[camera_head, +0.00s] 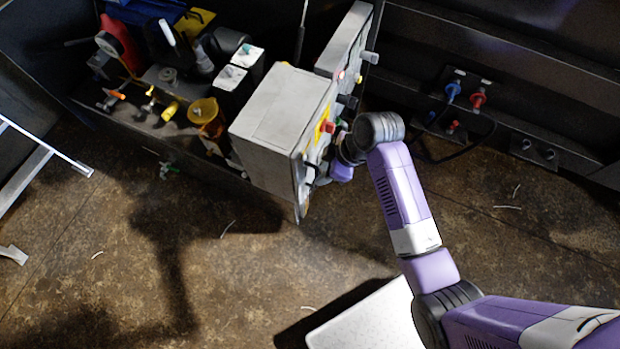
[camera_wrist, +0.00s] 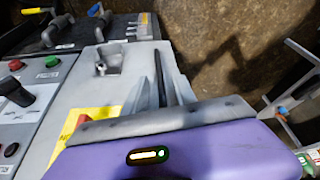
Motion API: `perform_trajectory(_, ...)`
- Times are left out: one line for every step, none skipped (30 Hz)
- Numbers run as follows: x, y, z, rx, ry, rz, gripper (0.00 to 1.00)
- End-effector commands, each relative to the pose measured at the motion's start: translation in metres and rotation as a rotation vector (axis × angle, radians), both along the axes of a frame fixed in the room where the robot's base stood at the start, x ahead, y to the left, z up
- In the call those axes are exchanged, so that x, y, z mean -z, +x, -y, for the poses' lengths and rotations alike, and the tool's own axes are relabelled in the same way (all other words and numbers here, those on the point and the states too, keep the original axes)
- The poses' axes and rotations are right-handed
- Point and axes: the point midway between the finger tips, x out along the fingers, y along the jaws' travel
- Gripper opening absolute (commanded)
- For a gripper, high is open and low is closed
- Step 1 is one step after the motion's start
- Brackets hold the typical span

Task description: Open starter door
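The starter box (camera_head: 283,115) is a pale grey cabinet left of my arm in the head view. In the wrist view the grey front panel (camera_wrist: 90,88) carries a metal latch or lock (camera_wrist: 108,62), and the yellow label (camera_wrist: 92,122) is partly hidden by my gripper. My gripper (camera_wrist: 163,88) is at the panel's right edge, its grey fingers beside a dark upright edge or gap. The door looks closed or nearly so. Finger contact and spacing are unclear.
A control panel (camera_wrist: 28,100) with red and green buttons adjoins the box. Black containers (camera_head: 238,75) and an orange cup (camera_head: 204,112) stand left of it. Blue and red connectors (camera_head: 465,93) are on the dark wall at right. The brown floor (camera_head: 230,270) is mostly clear.

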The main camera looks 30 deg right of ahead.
Motion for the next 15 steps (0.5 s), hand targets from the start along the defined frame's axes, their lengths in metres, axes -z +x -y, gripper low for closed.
perform_trajectory(0.008, 0.002, -0.003, -0.001, 0.001, -0.002, 0.33)
perform_trajectory(0.013, 0.003, -0.004, -0.001, 0.001, -0.003, 0.33)
perform_trajectory(0.019, 0.005, -0.006, -0.001, 0.001, -0.002, 0.33)
perform_trajectory(0.023, 0.006, -0.007, -0.001, 0.001, -0.002, 0.33)
perform_trajectory(0.027, 0.007, -0.009, 0.0, 0.0, -0.001, 0.33)
perform_trajectory(0.032, 0.009, -0.01, 0.0, 0.0, -0.001, 0.33)
perform_trajectory(0.036, 0.01, -0.011, 0.0, 0.001, -0.001, 0.33)
perform_trajectory(0.039, 0.011, -0.012, 0.0, 0.0, 0.0, 0.33)
perform_trajectory(0.043, 0.012, -0.013, 0.0, 0.0, 0.0, 0.33)
perform_trajectory(0.045, 0.012, -0.014, 0.0, 0.0, 0.0, 0.33)
perform_trajectory(0.047, 0.013, -0.015, 0.0, 0.0, 0.0, 0.33)
perform_trajectory(0.049, 0.014, -0.015, 0.001, 0.0, 0.0, 0.33)
perform_trajectory(0.05, 0.014, -0.016, 0.001, 0.0, 0.0, 0.33)
perform_trajectory(0.051, 0.014, -0.016, 0.001, 0.0, 0.0, 0.33)
perform_trajectory(0.052, 0.014, -0.016, 0.001, 0.0, 0.0, 0.33)
